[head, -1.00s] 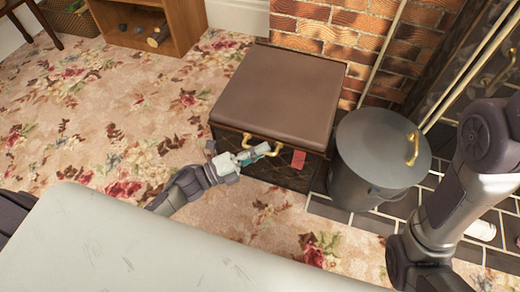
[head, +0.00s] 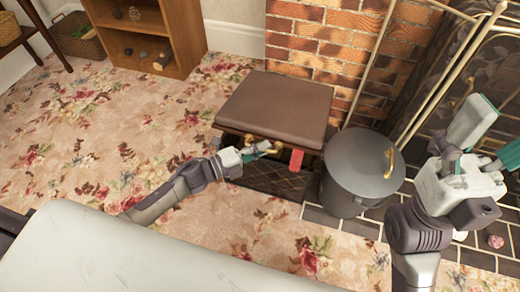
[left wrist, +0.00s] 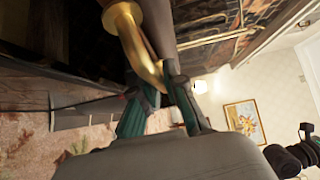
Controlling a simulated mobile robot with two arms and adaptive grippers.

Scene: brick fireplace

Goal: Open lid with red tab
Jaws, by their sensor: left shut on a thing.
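A dark box (head: 262,181) with a padded brown lid (head: 275,105) stands against the brick fireplace. A red tab (head: 297,160) hangs from the lid's front edge, right of a brass handle (head: 249,139). The lid's front appears raised, with a dark gap between it and the box front. My left gripper (head: 268,147) is shut on the brass handle. The left wrist view shows the brass bar (left wrist: 130,32) running down between the teal fingers. My right gripper (head: 500,130) is open and empty at the right, beyond the metal bin.
A grey lidded bin (head: 345,190) with a brass handle stands close to the box's right side. A brass-framed fire screen (head: 420,70) is behind it. A wooden shelf (head: 183,35) is at the back left. The floral carpet (head: 120,120) left of the box is clear.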

